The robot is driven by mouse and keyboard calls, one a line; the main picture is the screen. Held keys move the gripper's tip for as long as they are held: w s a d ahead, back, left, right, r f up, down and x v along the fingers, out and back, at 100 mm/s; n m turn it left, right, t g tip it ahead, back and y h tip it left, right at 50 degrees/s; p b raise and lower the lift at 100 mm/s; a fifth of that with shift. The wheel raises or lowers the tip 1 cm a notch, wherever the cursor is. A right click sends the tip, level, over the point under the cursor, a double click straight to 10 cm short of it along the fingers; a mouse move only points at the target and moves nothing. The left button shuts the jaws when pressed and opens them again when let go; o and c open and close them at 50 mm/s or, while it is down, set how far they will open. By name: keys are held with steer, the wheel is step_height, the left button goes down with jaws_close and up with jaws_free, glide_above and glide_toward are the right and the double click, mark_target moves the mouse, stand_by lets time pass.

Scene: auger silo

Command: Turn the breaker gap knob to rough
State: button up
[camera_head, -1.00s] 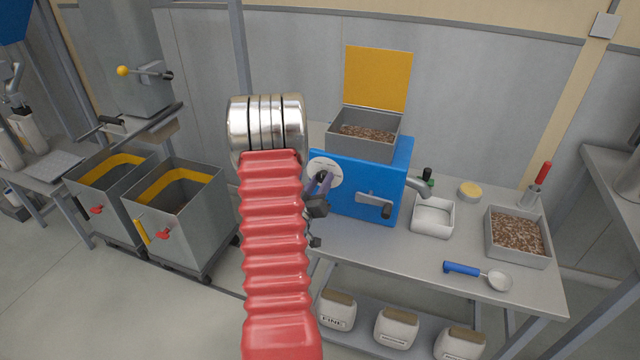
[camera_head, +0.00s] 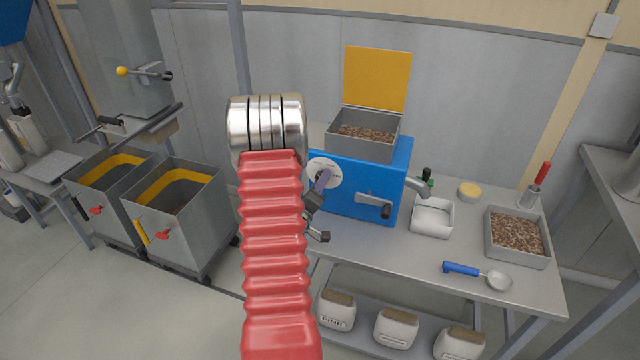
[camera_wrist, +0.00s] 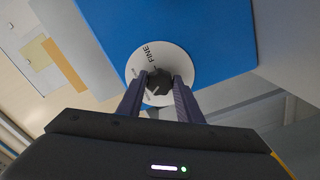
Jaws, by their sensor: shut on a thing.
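The breaker (camera_head: 388,205) is a blue box on the bench with an open hopper on top. On its left part is a white round dial (camera_head: 318,166). In the wrist view the dial (camera_wrist: 183,57) carries the word FINE near its upper left, and a black knob (camera_wrist: 159,80) sits at its middle. My gripper (camera_wrist: 158,92) is shut on the knob, with one finger on each side. Other dial lettering is covered or too small to read. In the head view my gripper (camera_head: 322,182) is partly hidden behind my red arm, and the knob is hidden.
The grey hopper (camera_head: 366,150) holds brown grain under a raised yellow lid (camera_head: 377,78). A crank handle (camera_head: 372,203) sticks out of the breaker's front. A white tray (camera_head: 432,232), a grain bin (camera_head: 547,250) and a blue-handled scoop (camera_head: 462,269) lie to the right.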

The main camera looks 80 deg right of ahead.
steer(key=shift+w, duration=0.2)
steer(key=o, duration=1)
steer(key=shift+o, duration=0.2)
steer(key=shift+s+a, duration=0.1)
steer(key=w+a, duration=0.1)
steer(key=a, duration=1.2)
steer(key=shift+w+a, duration=0.2)
steer(key=shift+a, duration=0.1)
steer(key=shift+f, duration=0.1)
